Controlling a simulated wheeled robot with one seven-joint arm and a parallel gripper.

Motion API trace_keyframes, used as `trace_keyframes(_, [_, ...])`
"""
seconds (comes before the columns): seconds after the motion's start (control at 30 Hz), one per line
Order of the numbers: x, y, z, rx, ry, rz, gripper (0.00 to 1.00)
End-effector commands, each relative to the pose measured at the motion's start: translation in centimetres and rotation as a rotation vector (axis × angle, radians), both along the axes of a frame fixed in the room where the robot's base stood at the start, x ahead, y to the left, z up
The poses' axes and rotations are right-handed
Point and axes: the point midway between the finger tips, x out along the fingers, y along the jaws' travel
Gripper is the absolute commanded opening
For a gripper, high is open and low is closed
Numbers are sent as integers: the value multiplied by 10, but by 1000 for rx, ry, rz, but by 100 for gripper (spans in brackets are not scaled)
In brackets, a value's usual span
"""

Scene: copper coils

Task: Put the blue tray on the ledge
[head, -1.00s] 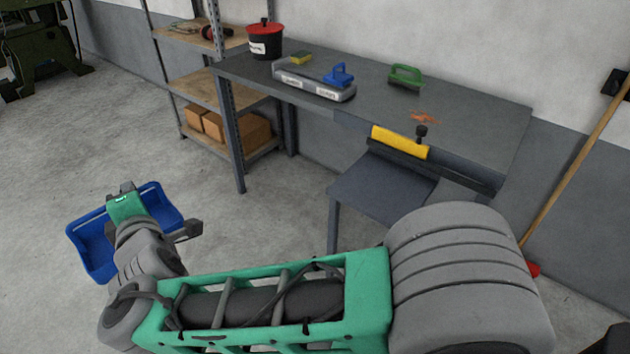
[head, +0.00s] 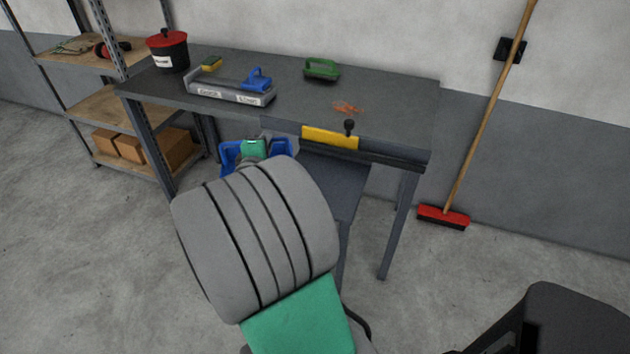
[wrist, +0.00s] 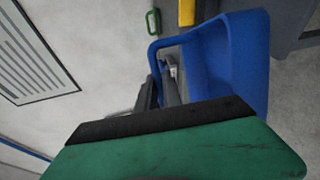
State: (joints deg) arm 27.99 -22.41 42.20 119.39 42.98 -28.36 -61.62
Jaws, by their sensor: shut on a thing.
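The blue tray (head: 228,156) shows in the head view just beyond my arm, by the front of the workbench and left of the ledge. My arm hides most of it. In the wrist view the tray (wrist: 238,60) fills the upper right, with its rim at my gripper (wrist: 162,88). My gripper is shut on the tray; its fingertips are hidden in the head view. The ledge looks to be the flat dark grey plate (head: 338,188) below the yellow bar on the bench front. My arm covers its left part, and its bare right part shows.
The workbench (head: 400,98) carries a red-lidded bucket (head: 167,52), a grey case (head: 228,90) with blue and yellow items, and a green-handled brush (head: 321,69). A yellow bar (head: 330,138) with a black knob sits above the ledge. A red broom (head: 443,217) leans at right.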

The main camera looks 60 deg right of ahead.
Motion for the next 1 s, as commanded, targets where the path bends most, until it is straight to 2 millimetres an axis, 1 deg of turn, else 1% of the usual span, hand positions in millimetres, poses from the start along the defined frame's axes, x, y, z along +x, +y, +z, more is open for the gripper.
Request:
trace_keyframes(0.03, [-30, -28, 0, 3, 3, -74, 0])
trace_keyframes(0.07, [-47, -42, -3, 6, 1, -112, 0])
trace_keyframes(0.1, [-70, -59, -7, 7, -1, -162, 0])
trace_keyframes(0.17, [-105, -81, -14, 11, -3, -233, 0])
trace_keyframes(0.2, [-128, -93, -17, 14, -6, -276, 0])
trace_keyframes(0.3, [-177, -114, -26, 19, -13, -367, 0])
trace_keyframes(0.33, [-189, -118, -28, 19, -15, -389, 0])
trace_keyframes(0.4, [-211, -125, -32, 21, -20, -428, 0])
trace_keyframes(0.5, [-228, -130, -36, 23, -23, -458, 0])
trace_keyframes(0.57, [-227, -133, -40, 24, -24, -463, 0])
trace_keyframes(0.63, [-215, -136, -47, 23, -23, -460, 0])
trace_keyframes(0.87, [-152, -153, -76, 23, -23, -459, 0])
trace_keyframes(0.9, [-141, -155, -81, 24, -21, -460, 0])
trace_keyframes(1.0, [-124, -160, -108, 25, -19, -462, 0])
